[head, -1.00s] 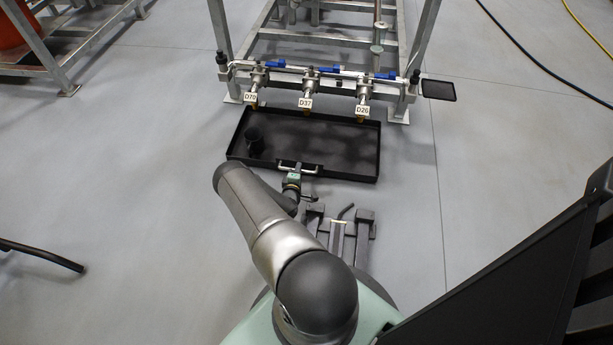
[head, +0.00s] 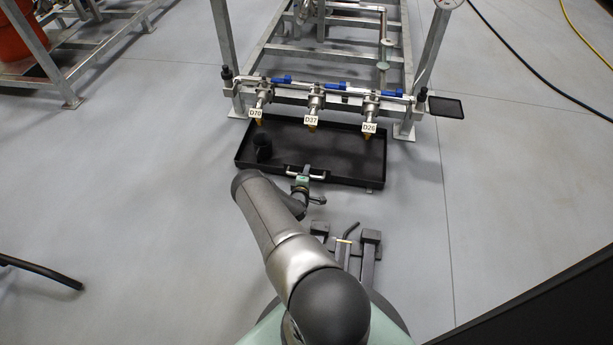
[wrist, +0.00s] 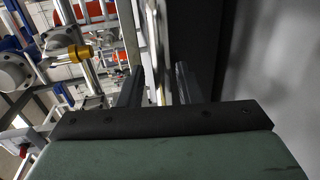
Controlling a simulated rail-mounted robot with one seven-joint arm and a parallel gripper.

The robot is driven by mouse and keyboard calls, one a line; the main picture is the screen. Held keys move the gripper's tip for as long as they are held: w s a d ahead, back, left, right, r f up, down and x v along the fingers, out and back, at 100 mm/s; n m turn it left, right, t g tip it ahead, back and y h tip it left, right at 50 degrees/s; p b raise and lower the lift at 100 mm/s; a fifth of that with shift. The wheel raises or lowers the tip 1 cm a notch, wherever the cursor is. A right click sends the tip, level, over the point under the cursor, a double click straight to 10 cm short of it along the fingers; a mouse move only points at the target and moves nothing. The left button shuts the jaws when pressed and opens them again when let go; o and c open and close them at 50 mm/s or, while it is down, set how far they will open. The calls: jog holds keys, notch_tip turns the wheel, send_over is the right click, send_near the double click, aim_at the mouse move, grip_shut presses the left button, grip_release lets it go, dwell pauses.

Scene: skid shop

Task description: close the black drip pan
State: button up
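The black drip pan (head: 340,177) is a shallow rectangular tray on the floor, at the front end of a metal skid. Its rear part lies under the valves and its front part sticks out toward me. A pale bar handle (head: 318,177) is on its front wall. My gripper (head: 302,172) is at this handle, and its fingers appear shut on it. In the wrist view the two dark fingers (wrist: 158,85) stand on either side of a light strip. The dark pan wall (wrist: 195,40) is close beyond. The fingertip contact is partly hidden.
Several blue-handled valves tagged D70 (head: 255,113), D37 (head: 311,120) and D26 (head: 369,128) hang over the pan. A dark round object (head: 264,150) sits in its left part. Skid legs (head: 404,130) flank it. A small black plate (head: 446,107) is at right.

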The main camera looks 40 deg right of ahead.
jog(key=shift+a, duration=0.1)
jog(key=p+v, duration=0.7)
jog(key=v, duration=1)
jog(key=shift+s, duration=0.2)
jog(key=shift+a, duration=0.1)
